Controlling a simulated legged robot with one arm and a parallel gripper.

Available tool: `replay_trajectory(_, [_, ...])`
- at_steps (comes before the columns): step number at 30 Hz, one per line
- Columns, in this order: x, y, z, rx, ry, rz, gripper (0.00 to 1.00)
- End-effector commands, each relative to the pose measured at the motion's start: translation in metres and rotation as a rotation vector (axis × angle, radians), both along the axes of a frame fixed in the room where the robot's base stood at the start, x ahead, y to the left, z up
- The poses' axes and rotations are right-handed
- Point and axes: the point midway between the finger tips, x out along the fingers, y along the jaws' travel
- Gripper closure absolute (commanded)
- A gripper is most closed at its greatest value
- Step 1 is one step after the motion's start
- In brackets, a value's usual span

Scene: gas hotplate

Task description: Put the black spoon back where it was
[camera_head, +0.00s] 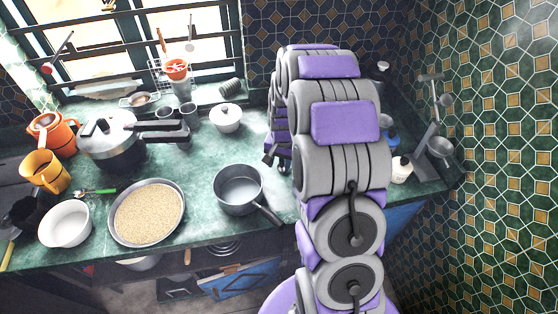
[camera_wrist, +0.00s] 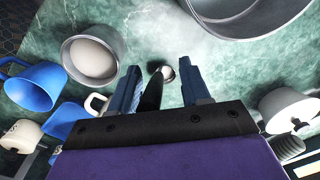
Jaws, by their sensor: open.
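In the wrist view, a dark, slim handle (camera_wrist: 153,92) with a small rounded end (camera_wrist: 167,73) shows between my fingers; it looks like the black spoon. My gripper (camera_wrist: 163,88) is open, one finger on each side of the handle. I cannot tell whether either finger touches it. In the head view, my gripper (camera_head: 273,155) is low over the green counter, right of the grey saucepan (camera_head: 239,185), and mostly hidden by my arm. I cannot make out the spoon there.
A white bottle (camera_head: 401,169) and metal rack (camera_head: 437,150) stand right. Blue mugs (camera_wrist: 38,87) appear in the wrist view.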

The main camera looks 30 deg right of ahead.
Motion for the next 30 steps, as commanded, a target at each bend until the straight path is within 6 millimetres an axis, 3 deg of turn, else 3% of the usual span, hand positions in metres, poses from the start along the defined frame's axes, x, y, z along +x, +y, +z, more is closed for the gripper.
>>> replay_trajectory(3, [-0.0001, -0.002, -0.0002, 0.001, 0.0, -0.001, 0.53])
replay_trajectory(18, [0.0001, 0.0022, 0.0004, -0.003, 0.0, 0.0, 1.0])
replay_trajectory(30, [0.0042, 0.0003, 0.0007, -0.001, -0.001, 0.0, 1.0])
